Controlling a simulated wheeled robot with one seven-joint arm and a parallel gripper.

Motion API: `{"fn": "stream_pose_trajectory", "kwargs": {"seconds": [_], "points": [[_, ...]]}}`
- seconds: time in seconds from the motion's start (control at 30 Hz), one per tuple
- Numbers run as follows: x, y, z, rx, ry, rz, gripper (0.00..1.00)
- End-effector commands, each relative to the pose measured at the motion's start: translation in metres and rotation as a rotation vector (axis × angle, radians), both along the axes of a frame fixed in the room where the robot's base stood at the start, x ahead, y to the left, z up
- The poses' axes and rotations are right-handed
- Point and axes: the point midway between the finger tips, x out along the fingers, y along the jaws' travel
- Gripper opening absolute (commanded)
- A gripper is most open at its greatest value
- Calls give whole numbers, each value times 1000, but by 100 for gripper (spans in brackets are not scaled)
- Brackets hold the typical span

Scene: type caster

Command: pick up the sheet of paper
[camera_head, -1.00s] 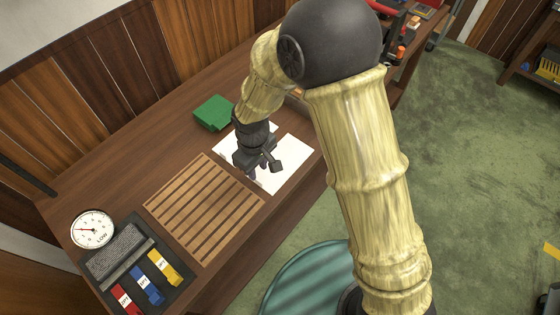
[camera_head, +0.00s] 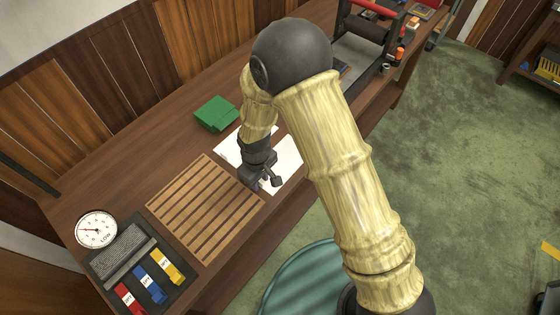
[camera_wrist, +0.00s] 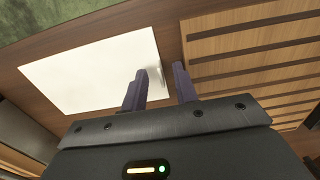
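The sheet of paper (camera_head: 288,156) is white and lies flat on the brown desk. My arm and gripper hide its middle in the head view. In the wrist view the paper (camera_wrist: 88,72) fills the upper left, and its right edge lies between my two purple fingers. My gripper (camera_wrist: 160,69) is open, with a gap between the fingertips and nothing clearly held. In the head view my gripper (camera_head: 262,185) points down at the paper's edge nearest the slatted board. I cannot tell whether the fingertips touch the paper or the desk.
The slatted wooden board (camera_head: 205,208) lies right beside the paper; its slats (camera_wrist: 255,50) show in the wrist view. A green block (camera_head: 216,113) sits behind. A round dial (camera_head: 96,229) and a dark tray (camera_head: 128,262) with coloured pieces stand at the left end.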

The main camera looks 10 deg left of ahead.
Motion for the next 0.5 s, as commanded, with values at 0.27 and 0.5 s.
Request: {"fn": "stream_pose_trajectory", "kwargs": {"seconds": [0.27, 0.5], "points": [[0, 0, -10, 1, 0, 1, 29], [0, 0, -10, 1, 0, 1, 29]]}}
